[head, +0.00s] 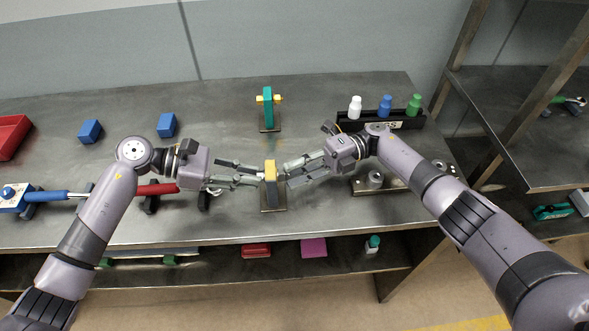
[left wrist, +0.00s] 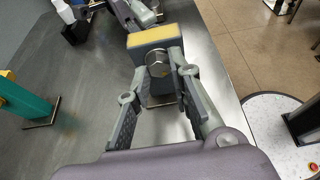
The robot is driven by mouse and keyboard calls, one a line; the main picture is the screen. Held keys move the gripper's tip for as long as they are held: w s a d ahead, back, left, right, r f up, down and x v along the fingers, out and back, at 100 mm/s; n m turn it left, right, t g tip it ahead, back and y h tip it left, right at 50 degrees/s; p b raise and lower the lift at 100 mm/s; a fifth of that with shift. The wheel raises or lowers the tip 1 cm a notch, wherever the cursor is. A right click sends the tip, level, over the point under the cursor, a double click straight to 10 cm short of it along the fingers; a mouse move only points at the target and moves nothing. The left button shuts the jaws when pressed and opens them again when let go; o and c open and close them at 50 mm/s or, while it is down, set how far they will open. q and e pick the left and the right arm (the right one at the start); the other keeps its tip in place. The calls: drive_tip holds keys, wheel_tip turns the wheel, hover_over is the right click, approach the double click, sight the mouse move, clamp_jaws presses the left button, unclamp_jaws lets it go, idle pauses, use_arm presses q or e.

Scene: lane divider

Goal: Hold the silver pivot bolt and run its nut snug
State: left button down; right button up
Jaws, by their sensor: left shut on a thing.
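A grey upright block with a yellow top (head: 270,169) stands on a small base plate (head: 273,205) near the front of the bench. In the left wrist view the yellow-topped block (left wrist: 154,40) has the silver pivot bolt (left wrist: 158,63) showing on its near face. My left gripper (head: 258,178) reaches the block from the left. In the left wrist view its fingers (left wrist: 157,75) are closed on either side of the bolt's head. My right gripper (head: 288,174) is at the block's right side. The nut is hidden there, and I cannot tell whether those fingers grip it.
A teal upright with a yellow bolt (head: 268,107) stands behind. A black rack (head: 381,123) holds white, blue and green bottles. Two blue cubes (head: 90,131) and a red tray (head: 12,136) are at left. Red and blue-handled tools lie at left front; a metal fixture (head: 398,184) is at right.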

drive_tip(key=shift+o, duration=1.2)
drive_tip(key=shift+a, duration=0.2)
drive_tip(key=shift+v, duration=3.7)
drive_tip(key=shift+r, duration=0.15)
wheel_tip(320, 180, up, 10)
use_arm(q)
drive_tip(key=c, duration=1.4)
unclamp_jaws()
